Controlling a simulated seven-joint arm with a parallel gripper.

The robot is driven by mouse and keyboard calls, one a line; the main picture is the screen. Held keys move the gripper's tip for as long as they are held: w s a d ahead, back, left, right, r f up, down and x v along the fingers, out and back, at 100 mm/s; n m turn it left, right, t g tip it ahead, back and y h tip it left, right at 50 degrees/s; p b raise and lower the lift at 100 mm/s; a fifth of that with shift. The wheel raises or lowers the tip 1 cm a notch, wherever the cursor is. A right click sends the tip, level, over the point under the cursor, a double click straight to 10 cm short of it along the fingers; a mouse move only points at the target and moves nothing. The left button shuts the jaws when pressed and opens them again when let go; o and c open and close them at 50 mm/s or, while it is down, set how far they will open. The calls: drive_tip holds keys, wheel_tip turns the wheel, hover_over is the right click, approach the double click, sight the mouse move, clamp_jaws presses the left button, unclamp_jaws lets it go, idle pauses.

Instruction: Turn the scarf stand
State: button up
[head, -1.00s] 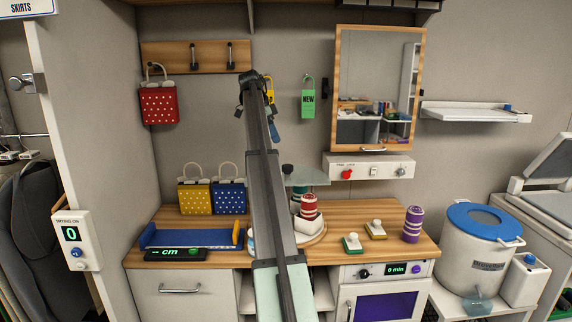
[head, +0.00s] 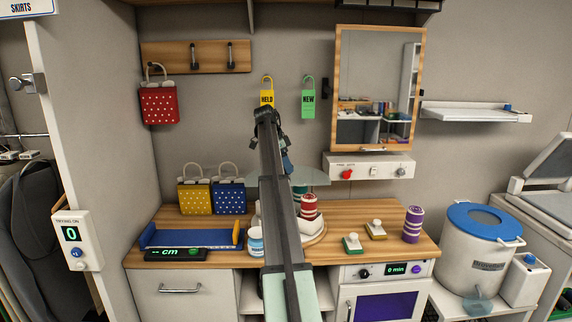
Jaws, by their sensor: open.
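What looks like the scarf stand is a round wooden base (head: 318,238) on the counter, partly hidden behind my arm. A red-and-white striped roll (head: 309,206) sits on it in a white holder. A clear glass plate (head: 318,177) lies above the rolls, and a green roll (head: 299,189) shows below it. My gripper (head: 287,164) hangs at the far end of my arm, in front of the wall and over the plate's middle. Its jaws are open, small and mostly hidden by the arm. I cannot tell whether it touches the plate.
A white jar (head: 256,242) stands left of my arm. Two dotted bags (head: 229,196) and a blue tray (head: 190,238) are farther left. The mirror (head: 377,80) and a yellow tag (head: 267,92) are behind.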

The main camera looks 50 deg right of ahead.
clamp_jaws()
idle(0.8)
